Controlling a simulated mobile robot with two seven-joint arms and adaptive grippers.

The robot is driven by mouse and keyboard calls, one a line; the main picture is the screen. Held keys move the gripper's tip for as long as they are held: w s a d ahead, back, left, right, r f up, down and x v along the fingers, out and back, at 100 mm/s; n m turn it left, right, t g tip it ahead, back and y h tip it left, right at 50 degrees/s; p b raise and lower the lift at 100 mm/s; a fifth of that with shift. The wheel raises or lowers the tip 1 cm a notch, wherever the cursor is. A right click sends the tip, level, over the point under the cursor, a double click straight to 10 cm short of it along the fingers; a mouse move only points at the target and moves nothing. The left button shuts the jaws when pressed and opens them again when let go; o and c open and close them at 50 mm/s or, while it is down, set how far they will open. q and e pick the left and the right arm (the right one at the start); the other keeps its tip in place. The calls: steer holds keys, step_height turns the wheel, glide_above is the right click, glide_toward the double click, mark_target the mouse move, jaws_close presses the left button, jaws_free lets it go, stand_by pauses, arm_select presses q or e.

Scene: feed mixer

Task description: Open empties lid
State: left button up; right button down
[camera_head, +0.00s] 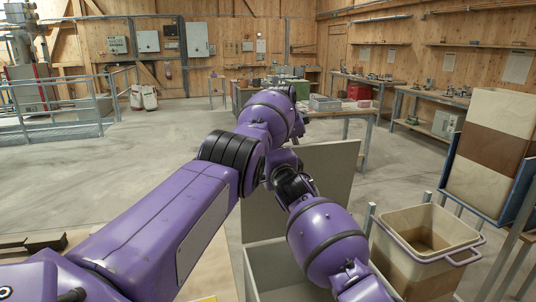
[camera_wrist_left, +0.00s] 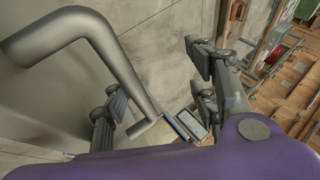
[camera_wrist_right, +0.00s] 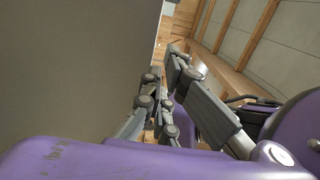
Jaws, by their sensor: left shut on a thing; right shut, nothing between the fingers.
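The empties lid (camera_head: 325,185) is a flat grey-beige panel, standing raised at the back of an open-topped bin (camera_head: 272,272) whose inner walls show. My left arm reaches across the head view, its wrist over the bin; the hand is out of frame there. In the left wrist view a thick grey bent handle (camera_wrist_left: 108,50) runs down to my left gripper (camera_wrist_left: 155,98), which is shut on it; the exact contact is hard to see. My right gripper (camera_wrist_right: 163,90) is shut and empty, beside a broad grey surface (camera_wrist_right: 70,70) that fills the left of its view.
A beige tub (camera_head: 425,250) with a handle stands right of the bin. Further right, stacked tubs (camera_head: 492,145) rest in a blue-edged rack. Workbenches (camera_head: 350,108) stand behind, and metal railings (camera_head: 60,110) at the far left. The concrete floor (camera_head: 130,160) at left is clear.

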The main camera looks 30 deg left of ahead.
arm_select(q)
steer(key=o, duration=1.2)
steer(key=shift+s+a+f, duration=0.1)
steer(key=shift+a+f, duration=0.15)
steer(key=shift+f, duration=0.3)
steer(key=shift+s+a+f, duration=0.1)
steer(key=shift+a+f, duration=0.1)
steer(key=shift+f, duration=0.3)
steer(key=shift+w+f, duration=0.1)
steer(key=shift+w, duration=0.05)
steer(key=c, duration=0.3)
steer(key=shift+w+a+f, duration=0.2)
steer(key=shift+w+f, duration=0.05)
steer(key=shift+w, duration=0.05)
steer(key=shift+c, duration=1.2)
steer(key=shift+s+d+r, duration=0.1)
steer(key=shift+d+r, duration=0.1)
steer(key=shift+r, duration=0.05)
arm_select(e)
steer(key=shift+w+a+f, duration=0.15)
steer(key=shift+w+f, duration=0.15)
steer(key=shift+f, duration=0.1)
arm_select(q)
steer(key=shift+r, duration=0.15)
